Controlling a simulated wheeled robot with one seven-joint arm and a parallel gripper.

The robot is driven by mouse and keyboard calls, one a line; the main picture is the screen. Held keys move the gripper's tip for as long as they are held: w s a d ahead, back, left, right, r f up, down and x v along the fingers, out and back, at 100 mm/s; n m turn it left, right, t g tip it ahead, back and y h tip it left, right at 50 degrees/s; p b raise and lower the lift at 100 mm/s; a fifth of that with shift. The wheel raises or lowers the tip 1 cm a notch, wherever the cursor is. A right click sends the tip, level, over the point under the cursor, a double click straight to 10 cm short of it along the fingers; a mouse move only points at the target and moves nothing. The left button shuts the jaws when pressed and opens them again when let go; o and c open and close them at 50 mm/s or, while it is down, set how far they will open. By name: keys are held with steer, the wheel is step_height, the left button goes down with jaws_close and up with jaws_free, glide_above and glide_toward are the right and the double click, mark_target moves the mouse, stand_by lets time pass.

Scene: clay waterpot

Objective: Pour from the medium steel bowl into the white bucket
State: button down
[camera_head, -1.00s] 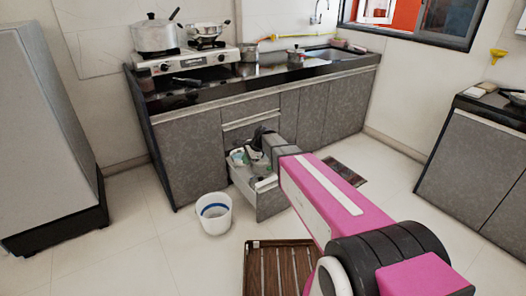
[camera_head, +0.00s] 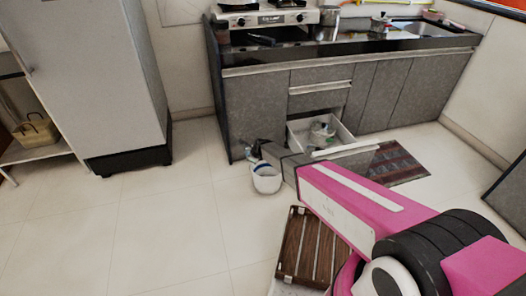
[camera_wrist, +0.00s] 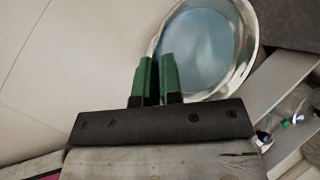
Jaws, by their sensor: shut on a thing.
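The medium steel bowl (camera_wrist: 247,50) shows in the wrist view as a shiny round rim around a smooth blue-grey inside. My gripper (camera_wrist: 155,62) has its green fingers close together on the bowl's near left rim. In the head view, my gripper (camera_head: 258,150) is just above and behind the white bucket (camera_head: 268,184), which stands on the floor in front of the cabinet. The bowl is small and mostly hidden by my arm there. I cannot tell its tilt or whether it is directly over the bucket.
An open drawer (camera_head: 345,146) with several items stands right of my gripper. A brown slatted wooden mat (camera_head: 305,245) lies in front of the bucket. A dark rug (camera_head: 395,163) is on the right. The fridge (camera_head: 95,80) is at left, with clear floor before it.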

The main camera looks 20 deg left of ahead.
steer(key=shift+m+g+y, duration=0.3)
steer(key=shift+g+y, duration=0.1)
steer(key=shift+y, duration=0.4)
steer(key=f, duration=0.4)
steer(key=shift+s+a, duration=0.1)
steer(key=shift+a, duration=0.1)
steer(key=shift+d+f+m+y, duration=0.25)
steer(key=shift+m+y, duration=0.15)
steer(key=shift+y, duration=0.3)
steer(key=shift+w+g+y, duration=0.2)
steer(key=shift+g+y, duration=0.1)
steer(key=shift+w+d+r+y, duration=0.1)
steer(key=shift+d+r+y, duration=0.1)
steer(key=shift+y, duration=0.2)
steer(key=shift+m, duration=0.3)
steer(key=shift+w+d+g+y, duration=0.15)
steer(key=shift+d+g+y, duration=0.1)
steer(key=shift+g+y, duration=0.2)
